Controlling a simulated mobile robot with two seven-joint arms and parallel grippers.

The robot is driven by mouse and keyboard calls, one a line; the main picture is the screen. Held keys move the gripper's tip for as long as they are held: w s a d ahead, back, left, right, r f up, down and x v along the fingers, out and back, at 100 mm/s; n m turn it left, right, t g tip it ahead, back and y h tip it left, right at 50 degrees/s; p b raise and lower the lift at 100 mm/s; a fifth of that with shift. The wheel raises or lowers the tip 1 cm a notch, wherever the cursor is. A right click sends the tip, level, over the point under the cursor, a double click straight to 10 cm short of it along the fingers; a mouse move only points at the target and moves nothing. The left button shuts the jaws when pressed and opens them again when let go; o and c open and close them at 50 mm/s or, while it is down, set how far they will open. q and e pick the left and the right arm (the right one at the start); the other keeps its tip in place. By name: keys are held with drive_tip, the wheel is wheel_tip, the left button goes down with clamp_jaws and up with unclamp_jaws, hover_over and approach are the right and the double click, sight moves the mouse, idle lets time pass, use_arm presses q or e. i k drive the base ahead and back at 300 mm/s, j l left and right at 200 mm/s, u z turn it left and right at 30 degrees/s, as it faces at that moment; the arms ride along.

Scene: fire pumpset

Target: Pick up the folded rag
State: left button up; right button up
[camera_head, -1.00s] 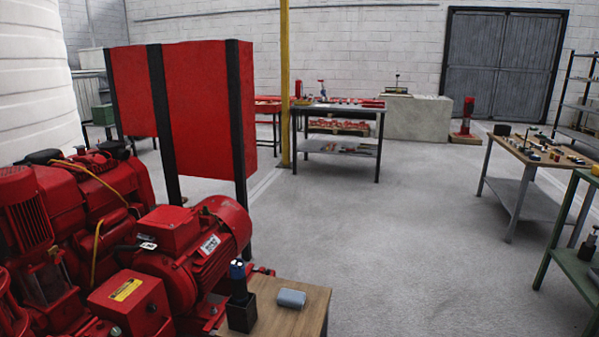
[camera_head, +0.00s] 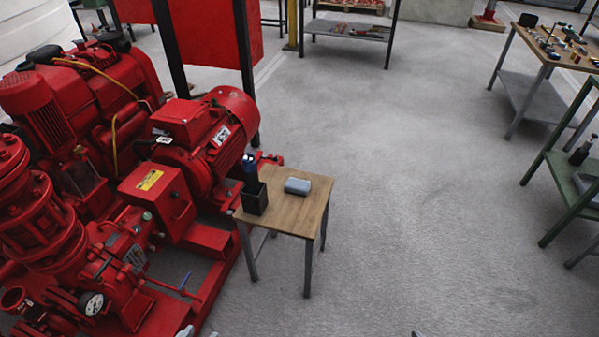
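The folded rag (camera_head: 298,186) is a small grey-blue block lying flat on a small wooden-topped table (camera_head: 290,215) in the middle of the head view. A black holder (camera_head: 254,200) with a dark, blue-topped item in it stands on the table just left of the rag. Nothing touches the rag. Small light tips at the bottom edge of the view may be parts of my arms, but neither gripper can be made out.
The red pumpset (camera_head: 130,180) fills the left, close beside the small table. A workbench (camera_head: 545,50) and a green-framed table (camera_head: 575,165) stand at the right. The grey floor (camera_head: 430,190) between is clear.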

sight(294, 185)
drive_tip(key=i+l+u, duration=0.1)
drive_tip(key=i+l, duration=0.3)
drive_tip(key=i+l+u, duration=0.15)
drive_tip(key=i+l, duration=0.25)
drive_tip(key=i+l+u, duration=0.1)
drive_tip(key=i+l, duration=0.3)
drive_tip(key=l, duration=0.2)
drive_tip(key=i+l+u, duration=0.15)
drive_tip(key=i+l, duration=0.2)
drive_tip(key=l, duration=0.2)
